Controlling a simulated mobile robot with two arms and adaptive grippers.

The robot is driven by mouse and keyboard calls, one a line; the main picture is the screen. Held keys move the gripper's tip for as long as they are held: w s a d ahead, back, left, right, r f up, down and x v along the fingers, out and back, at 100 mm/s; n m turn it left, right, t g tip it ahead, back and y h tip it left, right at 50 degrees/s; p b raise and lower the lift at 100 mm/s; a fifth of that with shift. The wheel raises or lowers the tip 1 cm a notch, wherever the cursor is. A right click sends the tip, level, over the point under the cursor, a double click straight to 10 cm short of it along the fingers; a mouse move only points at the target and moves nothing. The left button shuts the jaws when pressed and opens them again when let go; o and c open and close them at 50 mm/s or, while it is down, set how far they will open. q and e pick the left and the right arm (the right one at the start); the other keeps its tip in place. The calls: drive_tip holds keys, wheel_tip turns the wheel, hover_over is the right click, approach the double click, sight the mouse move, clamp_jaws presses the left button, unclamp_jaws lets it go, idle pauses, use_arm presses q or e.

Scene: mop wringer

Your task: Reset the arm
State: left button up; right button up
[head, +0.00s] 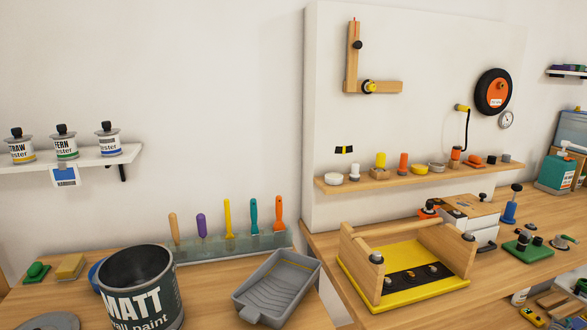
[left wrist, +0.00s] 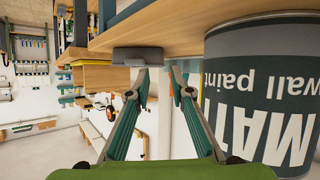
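My left gripper (left wrist: 160,78) shows only in the left wrist view, which sees the scene upside down. Its two green-and-grey fingers are apart, with nothing between them. In the head view the dark paint can (head: 142,290) stands at the lower left. Neither gripper shows in the head view, and my right gripper is not visible.
A grey paint tray (head: 278,287) lies right of the can, with upright brushes (head: 228,225) behind. A yellow-based wooden carrier (head: 405,275) stands on the right bench. An L-shaped wooden piece (head: 353,60) hangs on the wall panel. A shelf (head: 90,158) holds tester pots.

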use_arm(q)
drive_tip(key=s+d+f+n+g+y, duration=0.1)
drive_tip(key=s+d+f+g+y, duration=0.15)
drive_tip(key=s+f, duration=0.5)
drive_tip(key=s+d+f+g+y, duration=0.1)
drive_tip(key=s+d+f+g, duration=0.25)
drive_tip(key=s+f, duration=0.45)
drive_tip(key=s+f+n+g+y, duration=0.1)
drive_tip(key=s+n+g+y, duration=0.15)
drive_tip(key=s, duration=0.75)
wheel_tip(320, 180, down, 26)
drive_tip(key=s, duration=0.2)
drive_tip(key=s+a+f+g, duration=0.1)
drive_tip(key=s+a+f, duration=0.2)
drive_tip(key=s+f, duration=1.3)
drive_tip(key=shift+s+a+m+y, duration=0.2)
drive_tip(key=shift+s+m+y, duration=0.15)
drive_tip(key=shift+s+y, duration=0.1)
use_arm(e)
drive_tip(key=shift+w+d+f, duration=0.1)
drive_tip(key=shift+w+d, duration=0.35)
use_arm(q)
drive_tip(key=shift+f+g, duration=0.1)
drive_tip(key=shift+g, duration=0.15)
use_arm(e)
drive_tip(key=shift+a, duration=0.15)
